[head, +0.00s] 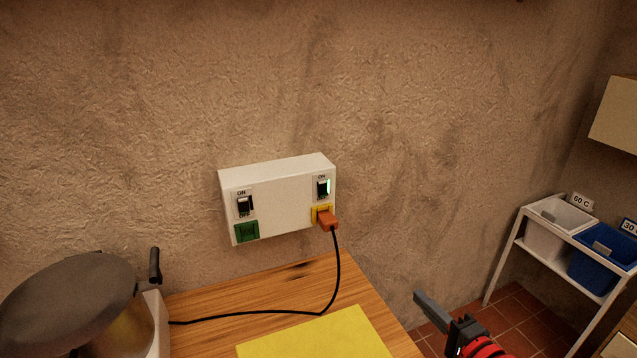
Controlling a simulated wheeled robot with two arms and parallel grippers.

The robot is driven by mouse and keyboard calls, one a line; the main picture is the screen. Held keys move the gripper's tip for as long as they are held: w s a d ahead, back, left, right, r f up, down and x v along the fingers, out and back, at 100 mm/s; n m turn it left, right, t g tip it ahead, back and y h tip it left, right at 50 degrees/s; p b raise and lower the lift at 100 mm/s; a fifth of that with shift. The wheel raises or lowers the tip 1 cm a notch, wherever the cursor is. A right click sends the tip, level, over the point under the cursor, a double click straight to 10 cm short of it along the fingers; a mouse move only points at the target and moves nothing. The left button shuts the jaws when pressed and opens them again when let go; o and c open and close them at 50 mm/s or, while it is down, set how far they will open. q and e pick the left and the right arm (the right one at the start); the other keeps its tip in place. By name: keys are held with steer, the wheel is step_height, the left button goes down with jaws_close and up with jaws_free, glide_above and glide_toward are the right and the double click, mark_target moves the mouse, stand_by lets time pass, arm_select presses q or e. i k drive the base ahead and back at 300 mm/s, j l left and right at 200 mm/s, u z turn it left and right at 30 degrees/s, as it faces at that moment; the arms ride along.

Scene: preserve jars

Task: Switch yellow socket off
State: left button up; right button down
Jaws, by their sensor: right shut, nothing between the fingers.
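A white socket box (280,201) is fixed to the wall. The yellow socket (320,214) is at its lower right, with an orange plug (328,220) in it. Its black switch (323,188) sits just above, marked ON at the top, with a small light strip beside it. The green socket (247,231) at the lower left is empty, with its own black switch (244,205) above. My right gripper (422,299) is shut and empty, right of the table and well below and right of the box. My left gripper is not in view.
A black cable (260,313) runs from the plug across the wooden table (215,298) to a lidded pot appliance (75,305) at the left. A yellow mat (320,338) lies at the front. A white rack (515,240) with white and blue bins stands right.

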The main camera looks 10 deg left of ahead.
mark_target(321, 186)
steer(key=i+j, duration=0.8)
steer(key=j, duration=0.1)
